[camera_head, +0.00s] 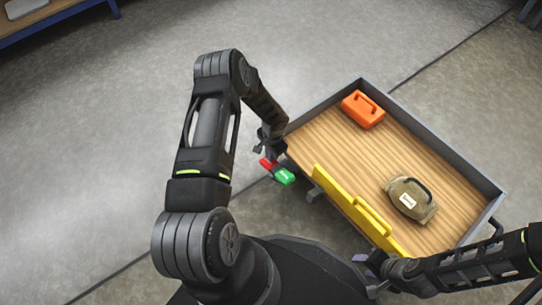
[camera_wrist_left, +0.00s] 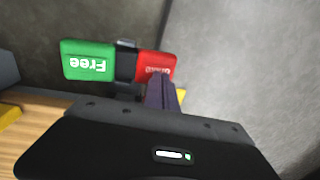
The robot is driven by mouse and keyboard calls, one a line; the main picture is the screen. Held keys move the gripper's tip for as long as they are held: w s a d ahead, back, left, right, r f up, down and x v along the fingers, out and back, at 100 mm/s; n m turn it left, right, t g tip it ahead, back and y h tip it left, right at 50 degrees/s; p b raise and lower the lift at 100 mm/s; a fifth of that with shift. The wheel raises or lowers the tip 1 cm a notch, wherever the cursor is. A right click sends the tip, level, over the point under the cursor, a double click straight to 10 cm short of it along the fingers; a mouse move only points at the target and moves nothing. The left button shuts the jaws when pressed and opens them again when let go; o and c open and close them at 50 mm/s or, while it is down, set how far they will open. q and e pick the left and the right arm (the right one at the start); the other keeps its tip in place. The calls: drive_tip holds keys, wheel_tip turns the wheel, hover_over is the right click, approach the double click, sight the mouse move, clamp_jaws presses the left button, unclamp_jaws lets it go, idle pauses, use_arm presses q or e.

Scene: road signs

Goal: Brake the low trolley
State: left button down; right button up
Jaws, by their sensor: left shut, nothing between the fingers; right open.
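The low trolley (camera_head: 436,147) has a wooden deck with a raised grey rim. Its brake pedal sticks out at the trolley's left corner, with a red half (camera_head: 266,163) and a green half (camera_head: 284,176). In the left wrist view the green half (camera_wrist_left: 88,62) reads "Free", and the red half (camera_wrist_left: 154,64) has lettering partly hidden by my fingers. My left gripper (camera_wrist_left: 163,88) is shut and empty, its tips at the red half; I cannot tell whether they touch or how the pedal is tilted. My right gripper (camera_head: 372,264) is open near the trolley's front edge.
On the deck are an orange case (camera_head: 363,109) and a tan bag (camera_head: 408,200) with a dark handle. A yellow bar (camera_head: 352,207) runs along the near side. A blue-edged shelf (camera_head: 60,17) stands far left. The grey floor left of the trolley is clear.

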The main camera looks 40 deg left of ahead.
use_arm(q)
drive_tip(key=shift+a+f, duration=0.1)
drive_tip(key=shift+f, duration=0.05)
idle(0.4)
drive_tip(key=shift+w+r, duration=0.1)
drive_tip(key=shift+r, duration=0.35)
drive_tip(key=a+r+p, duration=0.3)
drive_tip(key=r+p, duration=0.2)
drive_tip(key=r, duration=0.8)
drive_tip(key=shift+w, duration=0.4)
